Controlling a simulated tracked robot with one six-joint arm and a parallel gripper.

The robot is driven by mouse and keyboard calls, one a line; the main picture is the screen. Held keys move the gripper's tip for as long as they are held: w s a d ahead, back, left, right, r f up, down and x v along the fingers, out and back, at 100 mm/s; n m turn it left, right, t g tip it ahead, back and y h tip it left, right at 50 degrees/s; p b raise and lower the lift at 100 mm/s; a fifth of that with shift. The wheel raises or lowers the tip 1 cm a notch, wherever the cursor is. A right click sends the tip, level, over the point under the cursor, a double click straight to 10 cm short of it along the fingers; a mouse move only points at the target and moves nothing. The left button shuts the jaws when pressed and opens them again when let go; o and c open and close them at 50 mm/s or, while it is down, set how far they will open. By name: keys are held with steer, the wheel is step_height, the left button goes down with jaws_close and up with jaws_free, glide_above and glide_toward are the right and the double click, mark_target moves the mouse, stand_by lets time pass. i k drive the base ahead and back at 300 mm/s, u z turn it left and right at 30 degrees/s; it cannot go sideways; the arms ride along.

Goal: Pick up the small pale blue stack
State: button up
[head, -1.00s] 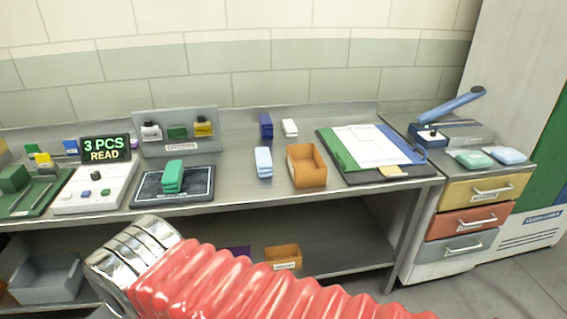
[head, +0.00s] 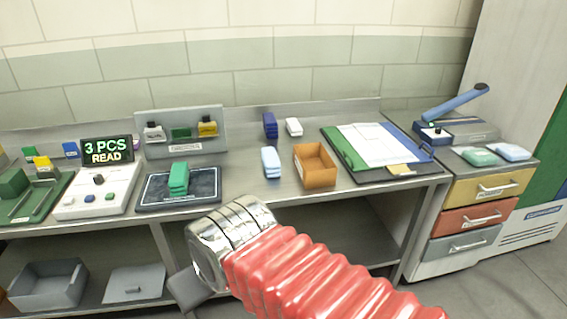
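The small pale blue stack (head: 271,162) stands on the steel bench, just left of an open orange bin. My arm, with a red ribbed sleeve and a silver wrist, reaches in from the lower right, in front of the bench. A dark grey part at its end (head: 188,289) shows low, below the bench top and apart from the stack. My gripper's fingertips cannot be made out, and I cannot tell whether it is open or shut.
The orange bin (head: 315,166) is close on the stack's right. A dark blue stack (head: 270,125) and a white stack (head: 293,127) stand behind. Bare bench lies left of the pale blue stack.

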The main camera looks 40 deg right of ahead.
mark_target(271, 158)
steer(key=z, duration=0.05)
steer(key=i, duration=1)
